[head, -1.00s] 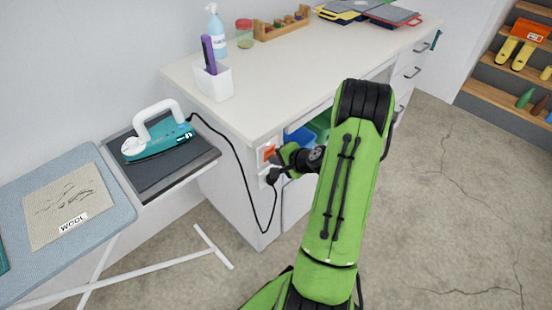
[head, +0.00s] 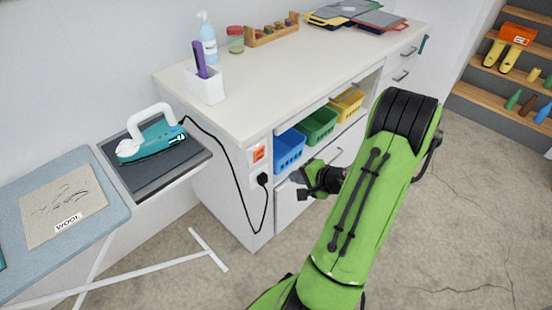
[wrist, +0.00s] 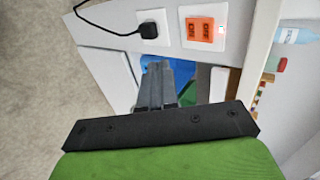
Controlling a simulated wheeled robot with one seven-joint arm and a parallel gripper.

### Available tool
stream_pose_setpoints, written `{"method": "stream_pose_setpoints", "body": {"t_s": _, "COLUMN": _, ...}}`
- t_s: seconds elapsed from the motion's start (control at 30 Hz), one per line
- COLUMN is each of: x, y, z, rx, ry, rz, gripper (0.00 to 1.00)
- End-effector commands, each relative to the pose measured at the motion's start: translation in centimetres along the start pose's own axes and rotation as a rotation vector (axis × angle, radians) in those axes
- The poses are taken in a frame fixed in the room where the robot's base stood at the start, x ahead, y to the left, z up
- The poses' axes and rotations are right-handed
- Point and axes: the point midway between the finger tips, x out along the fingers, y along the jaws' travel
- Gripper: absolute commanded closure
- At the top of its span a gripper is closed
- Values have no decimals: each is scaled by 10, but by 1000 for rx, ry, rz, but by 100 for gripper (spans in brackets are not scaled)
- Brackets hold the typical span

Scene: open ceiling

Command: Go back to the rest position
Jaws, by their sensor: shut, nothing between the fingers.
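In the wrist view the shut fingers (wrist: 156,85) show in the middle, below the plug (wrist: 148,30) and the orange switch (wrist: 199,29). The plug sits in a white socket plate, and its cord runs up to the teal iron (head: 152,140). The orange switch also shows in the head view (head: 258,153).
The iron rests on a dark pad (head: 150,178) beside the ironing board (head: 110,195). Blue (head: 289,150), green (head: 318,126) and yellow (head: 347,104) baskets sit in the counter's open shelf, close behind my gripper. The floor (head: 470,220) to the right is clear.

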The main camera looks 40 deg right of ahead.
Motion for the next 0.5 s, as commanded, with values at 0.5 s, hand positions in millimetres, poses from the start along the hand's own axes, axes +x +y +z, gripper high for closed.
{"method": "stream_pose_setpoints", "body": {"t_s": 0.5, "x": -23, "y": -89, "z": 88, "rx": -433, "ry": -206, "rz": 137, "gripper": 100}}
